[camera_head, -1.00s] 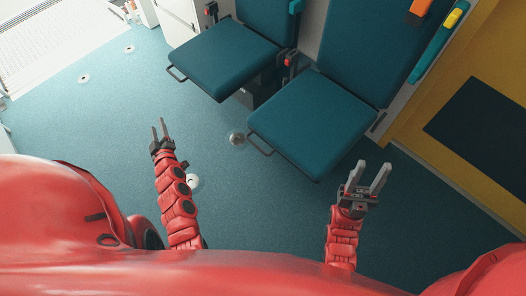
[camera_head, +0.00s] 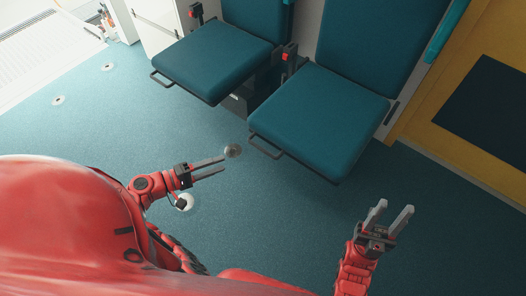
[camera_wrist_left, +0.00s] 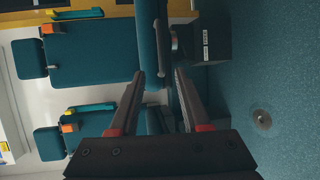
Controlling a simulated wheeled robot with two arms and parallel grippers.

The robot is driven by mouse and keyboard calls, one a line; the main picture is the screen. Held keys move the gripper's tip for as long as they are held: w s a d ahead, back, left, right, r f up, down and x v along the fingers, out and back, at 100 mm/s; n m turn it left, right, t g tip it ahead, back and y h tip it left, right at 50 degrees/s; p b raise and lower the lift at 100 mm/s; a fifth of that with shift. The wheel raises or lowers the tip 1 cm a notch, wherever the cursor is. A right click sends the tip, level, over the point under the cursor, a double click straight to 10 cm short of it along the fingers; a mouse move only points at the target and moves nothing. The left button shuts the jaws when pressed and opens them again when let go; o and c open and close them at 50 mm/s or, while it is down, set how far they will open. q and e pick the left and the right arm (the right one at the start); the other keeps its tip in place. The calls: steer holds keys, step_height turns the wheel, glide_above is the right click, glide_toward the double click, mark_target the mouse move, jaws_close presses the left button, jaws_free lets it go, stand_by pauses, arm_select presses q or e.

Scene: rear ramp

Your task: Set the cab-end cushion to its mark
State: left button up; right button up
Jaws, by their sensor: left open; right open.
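Two teal seats stand side by side, both cushions folded down flat. The right cushion (camera_head: 318,120) is nearer the yellow wall; the left cushion (camera_head: 212,58) is nearer the ramp end. No label tells which is the cab-end one, and I cannot make out a mark. My left gripper (camera_head: 222,164) is open and empty, pointing right, apart from and to the left of the right cushion's front bar (camera_head: 265,147). In the left wrist view, its open fingers (camera_wrist_left: 159,74) are below a cushion seen edge-on (camera_wrist_left: 149,40). My right gripper (camera_head: 395,205) is open and empty, right of the right cushion.
Red-buttoned buckles (camera_head: 290,52) stand between the seats. Round floor fittings (camera_head: 233,151) dot the blue floor. A yellow wall with a dark panel (camera_head: 487,105) is at right; a white cabinet (camera_head: 158,25) is at upper left. Floor before the seats is clear.

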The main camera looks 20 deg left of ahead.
mark_target(261, 148)
arm_select(q)
steer(key=b+x, duration=0.4)
steer(key=x, duration=1.2)
steer(key=shift+w+f, duration=0.2)
jaws_close()
stand_by(0.6)
